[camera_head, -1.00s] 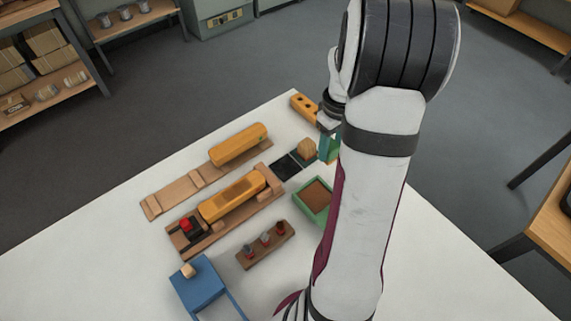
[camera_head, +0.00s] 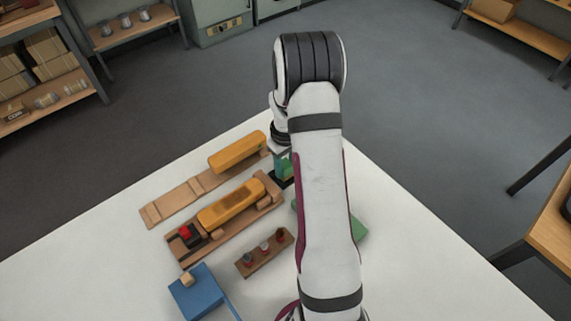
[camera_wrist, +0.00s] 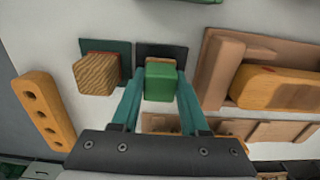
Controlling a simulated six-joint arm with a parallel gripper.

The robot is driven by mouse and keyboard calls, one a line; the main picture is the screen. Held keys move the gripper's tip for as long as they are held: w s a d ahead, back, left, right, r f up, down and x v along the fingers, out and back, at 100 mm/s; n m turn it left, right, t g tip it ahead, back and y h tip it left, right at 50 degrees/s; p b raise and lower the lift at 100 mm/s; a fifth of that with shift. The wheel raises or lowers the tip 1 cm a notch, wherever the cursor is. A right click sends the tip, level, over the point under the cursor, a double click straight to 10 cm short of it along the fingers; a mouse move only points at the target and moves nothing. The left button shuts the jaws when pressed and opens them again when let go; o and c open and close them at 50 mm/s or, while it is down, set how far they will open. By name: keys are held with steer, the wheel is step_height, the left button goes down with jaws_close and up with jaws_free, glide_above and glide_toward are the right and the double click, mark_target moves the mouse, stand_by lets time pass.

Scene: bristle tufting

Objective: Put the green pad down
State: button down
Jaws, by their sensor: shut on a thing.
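The green pad (camera_wrist: 160,80) is a small green block between my two teal fingers in the wrist view. My gripper (camera_wrist: 158,92) is shut on it. The pad is over the near part of a flat black square (camera_wrist: 175,50); I cannot tell whether it touches it. In the head view my gripper (camera_head: 284,168) is at the black square (camera_head: 280,182), which my fingers and arm mostly cover.
Left of the pad in the wrist view, a wooden block (camera_wrist: 97,75) stands on a dark green square (camera_wrist: 122,48). An orange bar with holes (camera_wrist: 45,110) lies further left. A wooden fixture (camera_wrist: 215,75) with an orange brush body (camera_wrist: 275,88) is close on the right.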

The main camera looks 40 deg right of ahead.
steer(key=shift+c, duration=2.1)
jaws_free()
step_height(320, 180, up, 12)
steer(key=s+a+r+m, duration=0.1)
steer(key=s+a+r, duration=0.25)
steer(key=a, duration=0.25)
steer(key=s+a+r+m, duration=0.1)
steer(key=s+a+r, duration=0.1)
steer(key=a+r, duration=0.3)
steer(key=s+a+m+y, duration=0.1)
steer(key=s+a+m, duration=0.2)
steer(key=s+a, duration=1.1)
steer(key=s, duration=0.3)
steer(key=shift+f+m+y, duration=0.25)
steer(key=shift+m+y, duration=0.05)
steer(key=shift+y, duration=0.1)
